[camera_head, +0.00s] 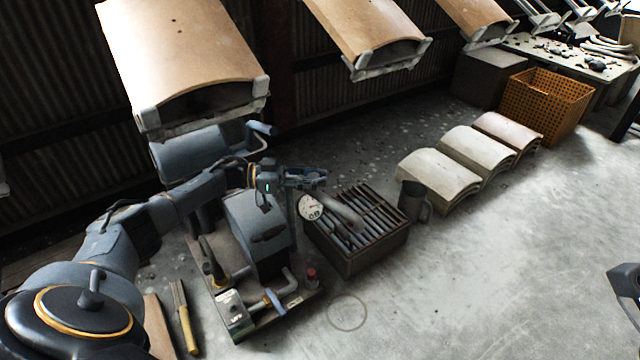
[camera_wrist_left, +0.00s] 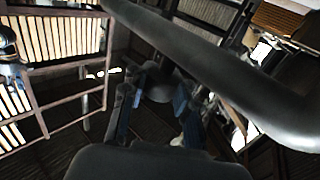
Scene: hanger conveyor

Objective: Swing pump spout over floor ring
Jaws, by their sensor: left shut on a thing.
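The pump (camera_head: 258,235), a blue-grey machine with a round white gauge (camera_head: 310,207), stands on a flat base left of centre in the head view. Its grey spout (camera_head: 342,212) slants down to the right, with its end above a dark slatted box. The floor ring (camera_head: 347,312) is a thin circle on bare concrete in front of that box, clear of the spout. My left gripper (camera_head: 308,178) is shut at the upper end of the spout, above the gauge; the exact contact is hard to see. A thick grey pipe (camera_wrist_left: 215,60) crosses the left wrist view, near the gripper fingers (camera_wrist_left: 155,110).
The slatted box (camera_head: 375,240) stands right of the pump, with a dark jug (camera_head: 413,200) beside it. Curved tiles (camera_head: 440,178) and an orange crate (camera_head: 547,105) lie farther right. Large curved panels (camera_head: 180,50) hang overhead.

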